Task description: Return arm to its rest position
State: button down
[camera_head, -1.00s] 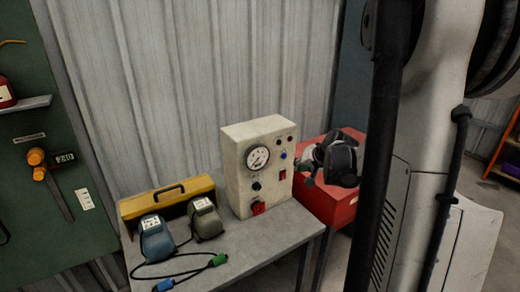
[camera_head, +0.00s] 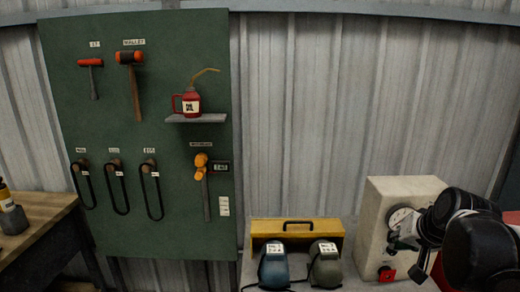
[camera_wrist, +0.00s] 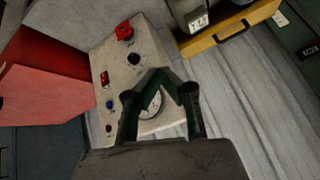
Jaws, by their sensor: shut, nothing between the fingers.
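My gripper (camera_head: 402,240) is at the lower right of the head view, in front of the cream gauge box (camera_head: 385,190). Its dark fingers also show in the wrist view (camera_wrist: 160,88), shut and empty. There the fingers overlap the round gauge on the front of the gauge box (camera_wrist: 165,55). I cannot tell the exact gap between the fingers and the box. My dark wrist and arm hide the right part of the box in the head view.
A yellow toolbox (camera_head: 265,228) stands behind a blue device (camera_head: 274,268) and a grey-green one (camera_head: 326,268). A red box (camera_wrist: 50,75) is beside the gauge box in the wrist view.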

jog(key=s+a+f+n+b, duration=0.1)
jog(key=s+a+n, duration=0.3)
jog(key=s+a, duration=1)
jog(key=shift+s+n, duration=0.3)
jog(key=shift+s, duration=0.1)
jog(key=shift+a, duration=0.1)
dwell(0.7)
